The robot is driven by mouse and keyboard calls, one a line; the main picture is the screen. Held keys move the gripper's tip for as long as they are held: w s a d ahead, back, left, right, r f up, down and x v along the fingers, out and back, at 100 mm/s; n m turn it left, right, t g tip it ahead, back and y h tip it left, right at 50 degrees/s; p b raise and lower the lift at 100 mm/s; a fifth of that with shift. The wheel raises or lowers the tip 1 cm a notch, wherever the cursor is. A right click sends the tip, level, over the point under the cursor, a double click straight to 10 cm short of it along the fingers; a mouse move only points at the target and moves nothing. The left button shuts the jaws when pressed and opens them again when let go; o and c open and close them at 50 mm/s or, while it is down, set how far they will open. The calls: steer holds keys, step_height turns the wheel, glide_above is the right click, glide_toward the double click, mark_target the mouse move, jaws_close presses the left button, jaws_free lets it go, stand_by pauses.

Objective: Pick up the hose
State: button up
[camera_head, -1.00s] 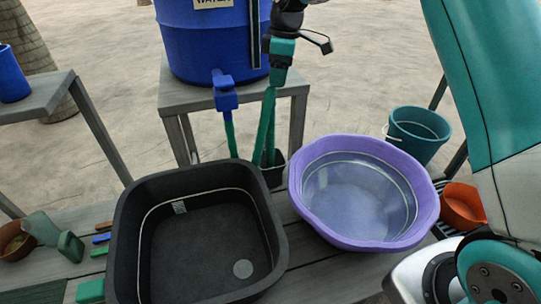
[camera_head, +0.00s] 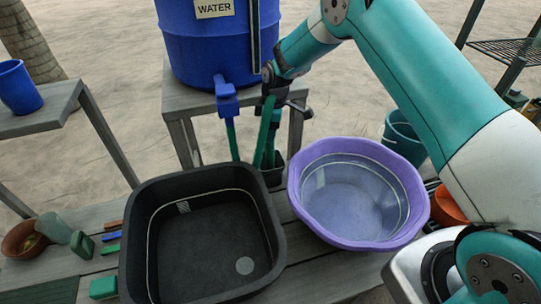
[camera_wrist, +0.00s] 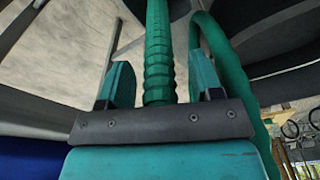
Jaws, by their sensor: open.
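The green hose (camera_head: 264,135) stands at the centre of the head view, its lower part going into a small dark pot (camera_head: 273,177) behind the basins. In the wrist view a ribbed green length of the hose (camera_wrist: 158,45) runs between my gripper's two fingers, and another length curves past on the right. My gripper (camera_wrist: 160,85) is open, with a finger on either side of the hose and gaps visible. In the head view my gripper is at the hose's upper part; its fingers are hard to make out there.
A blue water barrel (camera_head: 208,40) with a blue tap (camera_head: 226,97) stands close behind on a grey stand. A black basin (camera_head: 133,235) and a purple basin (camera_head: 300,210) fill the table in front. A teal bucket (camera_head: 403,140) is at right.

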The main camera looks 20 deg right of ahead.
steer(key=shift+f, duration=0.25)
steer(key=c, duration=0.9)
steer(key=shift+r, duration=0.1)
step_height(320, 180, up, 30)
steer(key=p, duration=0.4)
steer(key=shift+p, duration=0.4)
